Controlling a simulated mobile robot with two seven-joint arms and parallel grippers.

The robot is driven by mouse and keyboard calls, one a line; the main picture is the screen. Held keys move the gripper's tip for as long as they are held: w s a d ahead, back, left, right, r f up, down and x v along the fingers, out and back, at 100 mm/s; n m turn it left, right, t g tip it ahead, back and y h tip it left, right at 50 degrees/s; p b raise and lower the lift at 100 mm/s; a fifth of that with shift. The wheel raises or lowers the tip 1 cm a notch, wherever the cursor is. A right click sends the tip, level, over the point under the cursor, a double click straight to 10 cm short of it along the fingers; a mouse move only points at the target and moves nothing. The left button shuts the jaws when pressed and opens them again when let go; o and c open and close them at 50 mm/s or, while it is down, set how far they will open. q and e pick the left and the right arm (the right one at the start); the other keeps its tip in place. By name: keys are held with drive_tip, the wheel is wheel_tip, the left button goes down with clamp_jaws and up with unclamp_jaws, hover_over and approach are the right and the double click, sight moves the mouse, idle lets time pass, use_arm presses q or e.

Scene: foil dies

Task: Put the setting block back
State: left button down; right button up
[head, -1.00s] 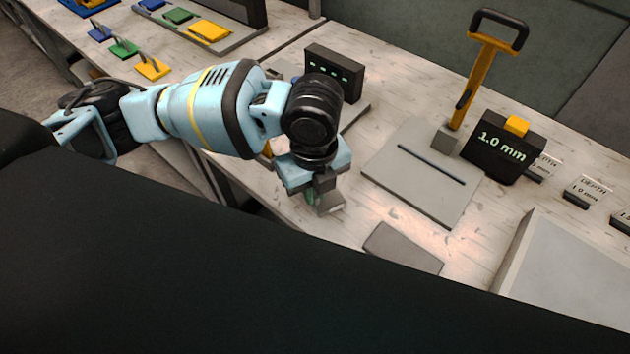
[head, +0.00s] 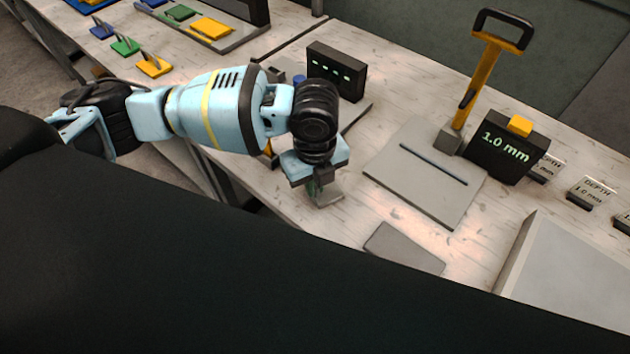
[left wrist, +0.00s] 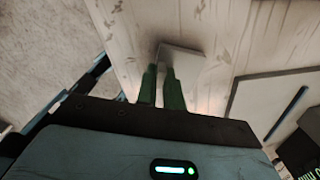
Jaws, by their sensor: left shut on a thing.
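My left gripper (head: 323,186) is low over the table's front part, left of the slotted plate, pointing down. It is shut on a small grey block, which I take to be the setting block (head: 327,196). The block's flat, pale part shows below the fingers; its upper part is hidden between them. In the left wrist view the two green fingers (left wrist: 161,90) are close together, with the grey block (left wrist: 183,62) at their tips. I cannot tell whether the block touches the table. My right gripper is not in view.
A grey slotted plate (head: 425,190) lies right of the gripper, with a flat grey pad (head: 404,247) in front. Behind stand a yellow lever (head: 478,80), a "1.0 mm" display (head: 500,155) and a dark box (head: 337,70). A pale tray (head: 570,265) is at right.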

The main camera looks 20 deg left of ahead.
use_arm(q)
drive_tip(key=c, duration=1.5)
unclamp_jaws()
drive_tip(key=shift+f, duration=0.1)
drive_tip(key=shift+c, duration=0.2)
wheel_tip(320, 180, up, 12)
drive_tip(key=shift+p, duration=0.4)
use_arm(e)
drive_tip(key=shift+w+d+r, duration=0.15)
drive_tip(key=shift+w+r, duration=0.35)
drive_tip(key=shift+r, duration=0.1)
